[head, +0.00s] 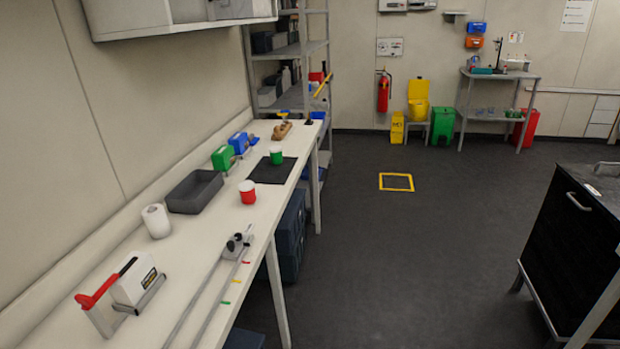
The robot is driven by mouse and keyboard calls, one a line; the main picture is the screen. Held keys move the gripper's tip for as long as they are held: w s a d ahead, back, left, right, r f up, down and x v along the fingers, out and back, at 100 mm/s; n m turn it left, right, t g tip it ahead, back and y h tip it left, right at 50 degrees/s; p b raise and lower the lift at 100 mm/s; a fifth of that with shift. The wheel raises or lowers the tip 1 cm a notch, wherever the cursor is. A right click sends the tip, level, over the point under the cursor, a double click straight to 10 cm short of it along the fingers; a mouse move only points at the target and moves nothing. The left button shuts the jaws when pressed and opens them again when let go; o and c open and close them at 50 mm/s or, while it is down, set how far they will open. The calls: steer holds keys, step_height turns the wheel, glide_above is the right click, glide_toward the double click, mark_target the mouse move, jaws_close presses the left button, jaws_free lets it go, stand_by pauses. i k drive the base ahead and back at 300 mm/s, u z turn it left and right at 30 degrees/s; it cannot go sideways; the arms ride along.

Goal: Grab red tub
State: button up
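A small red tub (248,192) with a whitish top stands upright on the long white bench (188,258) at the left. It stands close to the bench's front edge, in front of the dark mat and right of the grey tray. Nothing covers it. A similar green tub (276,155) stands on the dark mat (271,170) behind it. My gripper is not visible in this view.
A grey tray (195,191), a white roll (156,221), a red-handled device (125,294) and a metal rail with a clamp (236,246) share the bench. A black cabinet (575,240) stands at right. The floor (400,260) between is mostly open.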

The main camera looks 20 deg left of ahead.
mark_target(246, 188)
steer(key=z, duration=0.4)
steer(key=i, duration=2.6)
steer(key=u, duration=1)
steer(key=i, duration=0.45)
steer(key=u, duration=0.25)
